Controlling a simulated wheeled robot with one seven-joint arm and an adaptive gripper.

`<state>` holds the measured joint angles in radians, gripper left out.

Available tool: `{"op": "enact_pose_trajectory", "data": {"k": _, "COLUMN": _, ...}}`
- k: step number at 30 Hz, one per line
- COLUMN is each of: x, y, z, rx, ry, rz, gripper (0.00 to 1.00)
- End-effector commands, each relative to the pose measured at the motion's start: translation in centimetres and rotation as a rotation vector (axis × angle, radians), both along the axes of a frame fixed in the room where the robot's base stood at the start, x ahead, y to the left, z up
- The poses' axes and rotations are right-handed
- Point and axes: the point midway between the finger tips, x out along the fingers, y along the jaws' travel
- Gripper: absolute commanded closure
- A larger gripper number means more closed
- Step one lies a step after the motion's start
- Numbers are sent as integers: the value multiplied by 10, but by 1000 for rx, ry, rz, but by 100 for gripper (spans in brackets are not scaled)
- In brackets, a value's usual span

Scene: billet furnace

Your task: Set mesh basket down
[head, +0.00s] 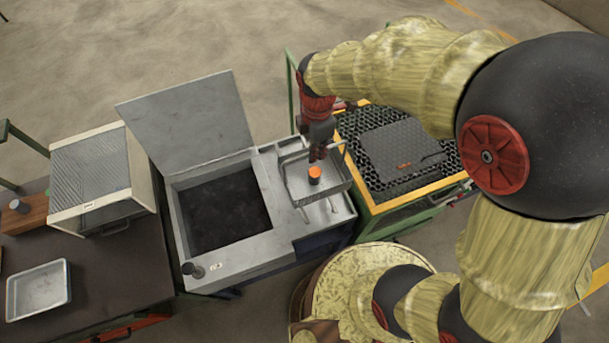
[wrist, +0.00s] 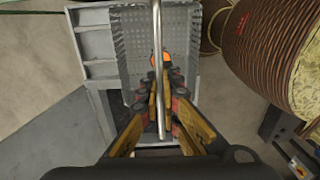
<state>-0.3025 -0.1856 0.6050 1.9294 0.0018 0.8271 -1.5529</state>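The mesh basket (head: 299,184) is a shallow grey tray over the right-hand ledge of the tank, with a glowing orange billet (head: 315,174) in it. I cannot tell whether it rests on the ledge or hangs just above. In the wrist view the basket (wrist: 130,50) lies beyond the fingers, and the billet (wrist: 160,58) shows by the fingertips. My gripper (head: 318,152) points down above the basket. In the wrist view my gripper (wrist: 161,85) has its fingers drawn in on both sides of the basket's bar handle (wrist: 156,25). The exact contact is partly hidden.
The dark open tank (head: 265,240) with its raised lid (head: 187,120) stands left of the basket. A yellow-edged grated table (head: 425,190) with a dark plate (head: 400,150) is at right. A bench with a mesh-topped box (head: 90,170) and empty tray (head: 38,290) is at left.

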Motion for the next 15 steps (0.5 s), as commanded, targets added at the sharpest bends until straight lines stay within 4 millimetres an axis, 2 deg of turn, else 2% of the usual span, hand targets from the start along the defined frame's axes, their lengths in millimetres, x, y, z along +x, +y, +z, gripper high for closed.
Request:
{"op": "enact_pose_trajectory", "data": {"k": 3, "x": -24, "y": -7, "z": 1, "rx": 1, "ry": -4, "rz": -1, "gripper": 100}}
{"op": "enact_pose_trajectory", "data": {"k": 9, "x": -48, "y": -15, "z": -8, "rx": 0, "ry": -1, "rz": -2, "gripper": 100}}
{"op": "enact_pose_trajectory", "data": {"k": 12, "x": -47, "y": -15, "z": -11, "rx": 0, "ry": 0, "rz": -3, "gripper": 100}}
{"op": "enact_pose_trajectory", "data": {"k": 15, "x": -37, "y": -12, "z": -16, "rx": -1, "ry": 2, "rz": -4, "gripper": 100}}
